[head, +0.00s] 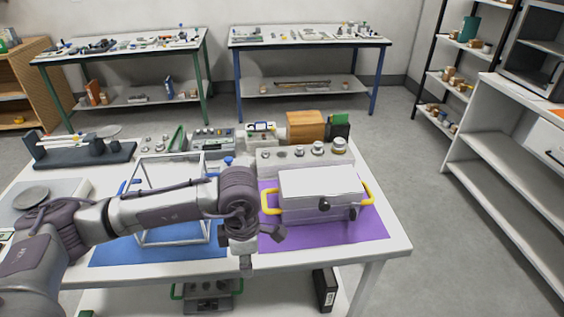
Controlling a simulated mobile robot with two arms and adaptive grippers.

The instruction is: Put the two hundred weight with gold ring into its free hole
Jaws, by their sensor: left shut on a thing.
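My left gripper (246,259) points down over the front of the table, between the blue and purple mats. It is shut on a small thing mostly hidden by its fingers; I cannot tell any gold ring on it. A pale weight block (300,168) stands behind the white box. Several metal weights with knobs (318,148) stand in its top row, growing larger to the right. My right gripper is not in view.
A white box with yellow handles (320,182) stands on the purple mat (370,224), right of my gripper. A clear-walled case (147,238) stands on the blue mat (110,252), behind my arm. A wooden box (305,126) and instruments line the table's back.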

